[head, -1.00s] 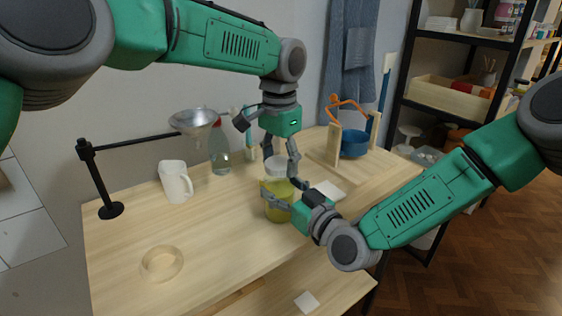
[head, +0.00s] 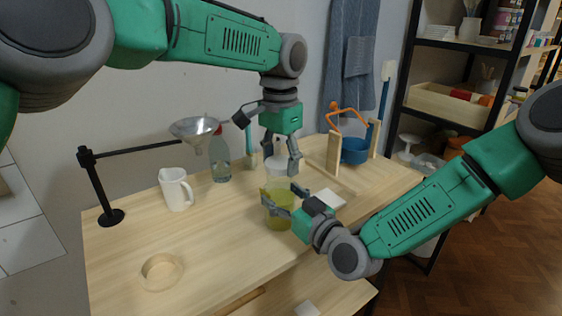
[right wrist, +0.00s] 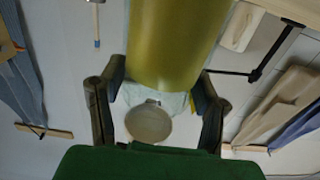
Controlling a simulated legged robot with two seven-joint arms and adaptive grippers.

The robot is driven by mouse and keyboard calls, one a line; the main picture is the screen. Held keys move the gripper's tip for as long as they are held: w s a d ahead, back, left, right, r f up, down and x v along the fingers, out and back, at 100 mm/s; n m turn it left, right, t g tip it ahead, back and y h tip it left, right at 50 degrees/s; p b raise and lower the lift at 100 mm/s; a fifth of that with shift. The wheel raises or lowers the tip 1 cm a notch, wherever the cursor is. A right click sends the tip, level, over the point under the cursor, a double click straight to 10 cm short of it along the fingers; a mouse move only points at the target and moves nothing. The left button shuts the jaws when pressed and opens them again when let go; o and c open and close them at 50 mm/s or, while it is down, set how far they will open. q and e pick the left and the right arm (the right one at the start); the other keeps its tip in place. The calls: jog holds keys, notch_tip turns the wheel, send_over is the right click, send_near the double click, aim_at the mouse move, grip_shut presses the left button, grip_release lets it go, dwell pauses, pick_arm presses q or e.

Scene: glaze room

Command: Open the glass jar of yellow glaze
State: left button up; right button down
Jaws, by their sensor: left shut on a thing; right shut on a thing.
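The glass jar of yellow glaze (head: 279,212) stands upright near the middle of the table, and its yellow side fills the top of the right wrist view (right wrist: 172,40). My right gripper (head: 285,201) is shut around the jar from the right. A white lid (head: 277,164) is above the jar, with a gap between it and the jar's rim. My left gripper (head: 281,155) comes down from above and is shut on the lid; its fingers partly cover it. A pale round thing (right wrist: 148,122) shows below the jar in the right wrist view; I cannot tell what it is.
A funnel on a black stand (head: 97,190), a white pitcher (head: 174,190) and a glass bottle (head: 220,162) stand at the back left. A shallow round dish (head: 161,272) is at the front left. A blue pot (head: 354,151) and a white tile (head: 328,198) are at the right.

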aim_at(280, 161)
pick_arm(q)
jog(key=shift+r, duration=1.95)
pick_arm(e)
jog(key=shift+c, duration=2.1)
grip_release()
